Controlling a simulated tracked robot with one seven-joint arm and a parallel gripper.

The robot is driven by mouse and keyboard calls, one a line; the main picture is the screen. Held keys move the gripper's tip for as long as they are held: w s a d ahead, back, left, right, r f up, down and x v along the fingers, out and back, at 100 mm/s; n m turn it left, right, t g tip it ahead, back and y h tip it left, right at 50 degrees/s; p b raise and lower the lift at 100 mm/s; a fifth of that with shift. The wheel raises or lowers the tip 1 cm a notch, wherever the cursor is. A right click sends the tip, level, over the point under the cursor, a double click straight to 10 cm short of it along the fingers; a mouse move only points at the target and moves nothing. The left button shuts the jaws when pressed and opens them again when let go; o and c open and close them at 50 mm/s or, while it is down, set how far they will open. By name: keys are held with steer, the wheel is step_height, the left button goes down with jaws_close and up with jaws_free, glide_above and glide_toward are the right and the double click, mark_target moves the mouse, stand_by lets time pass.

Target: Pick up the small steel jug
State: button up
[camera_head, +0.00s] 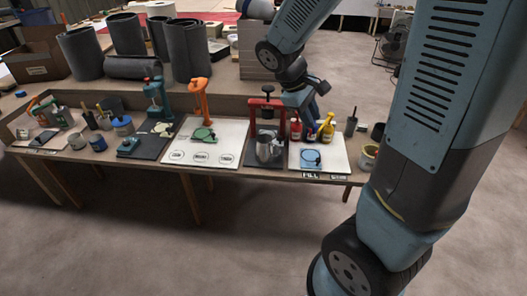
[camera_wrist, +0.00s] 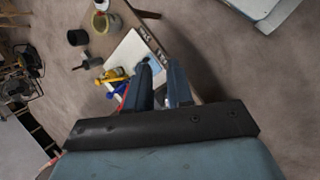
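The small steel jug (camera_head: 268,150) is a shiny grey vessel standing on a dark mat, at the foot of a red press (camera_head: 268,115), on the bench in the head view. My gripper (camera_head: 312,106) is above the bench, to the right of the jug and higher, apart from it. In the wrist view the two fingers of my gripper (camera_wrist: 162,78) stand apart with nothing visible held between them. I cannot make out the jug in the wrist view; my gripper body covers the lower part of it.
A yellow bottle (camera_head: 327,128) and a red bottle (camera_head: 296,129) stand close right of the jug, behind a white board (camera_head: 333,160). The yellow bottle also shows in the wrist view (camera_wrist: 112,77). An orange press (camera_head: 199,97) stands to the left. The floor in front is clear.

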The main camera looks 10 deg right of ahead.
steer(key=w+a+f+n+t+h, duration=0.1)
steer(key=w+a+f+n+h, duration=0.1)
steer(key=w+f+n+h, duration=0.45)
steer(key=w+a+f+n+t+h, duration=0.1)
steer(key=w+a+f+n, duration=0.15)
steer(key=f, duration=0.65)
steer(key=n+t, duration=1.1)
steer(key=n, duration=0.5)
glide_toward(279, 150)
steer(key=x, duration=0.5)
steer(key=shift+w+r, duration=0.1)
steer(key=shift+w, duration=0.05)
steer(key=shift+f+x, duration=0.2)
steer(key=shift+x, duration=1.1)
steer(key=shift+f+x, duration=0.15)
steer(key=shift+x, duration=1.1)
steer(key=shift+a, duration=0.1)
jaws_close()
